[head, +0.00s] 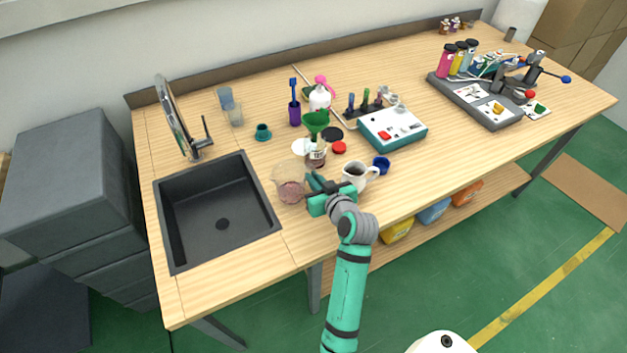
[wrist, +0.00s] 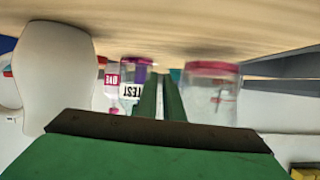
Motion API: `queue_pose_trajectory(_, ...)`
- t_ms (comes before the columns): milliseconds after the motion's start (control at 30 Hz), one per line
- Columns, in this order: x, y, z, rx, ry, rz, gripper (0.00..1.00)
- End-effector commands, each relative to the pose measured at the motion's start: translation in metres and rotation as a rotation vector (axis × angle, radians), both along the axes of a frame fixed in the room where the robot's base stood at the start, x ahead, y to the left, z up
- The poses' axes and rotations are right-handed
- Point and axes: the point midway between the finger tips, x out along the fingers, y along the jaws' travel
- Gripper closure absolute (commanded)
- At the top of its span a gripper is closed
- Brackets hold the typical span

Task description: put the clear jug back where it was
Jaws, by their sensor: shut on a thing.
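The clear jug (head: 291,190), with pink at its bottom, is at the front of the table, right of the sink. It also shows in the wrist view (wrist: 210,95), just right of the fingers, upright though the picture is upside down. My gripper (head: 314,186) is between the clear jug and a white pitcher (head: 355,174). In the wrist view its two green fingers (wrist: 160,98) are close together beside the jug. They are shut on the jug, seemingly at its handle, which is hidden. I cannot tell whether the jug's base touches the table.
The white pitcher stands close on my gripper's right. Behind are a labelled bottle (head: 316,156), a green funnel (head: 316,121) and a red lid (head: 339,147). A black sink (head: 222,223) lies to the left. A teal-and-white device (head: 392,130) stands behind right. The table's front right is clear.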

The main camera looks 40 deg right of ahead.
Motion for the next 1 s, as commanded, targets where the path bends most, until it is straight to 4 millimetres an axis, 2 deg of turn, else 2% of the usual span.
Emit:
queue_pose_trajectory(100, 0.0002, -0.0002, -0.0088, -0.001, -0.002, 0.0, 1.0)
queue_pose_trajectory(467, 0.0002, 0.0, -0.0119, 0.0, -0.001, 0.0, 1.0)
queue_pose_trajectory(500, 0.0002, 0.0, -0.0122, -0.001, -0.001, 0.0, 0.86)
queue_pose_trajectory(567, 0.0002, 0.0, -0.012, -0.001, -0.001, 0.0, 0.74)
queue_pose_trajectory(933, -0.0003, -0.0006, -0.0078, -0.002, -0.001, -0.001, 0.74)
queue_pose_trajectory(1000, -0.0077, 0.0002, -0.0066, -0.001, 0.0, -0.003, 0.74)
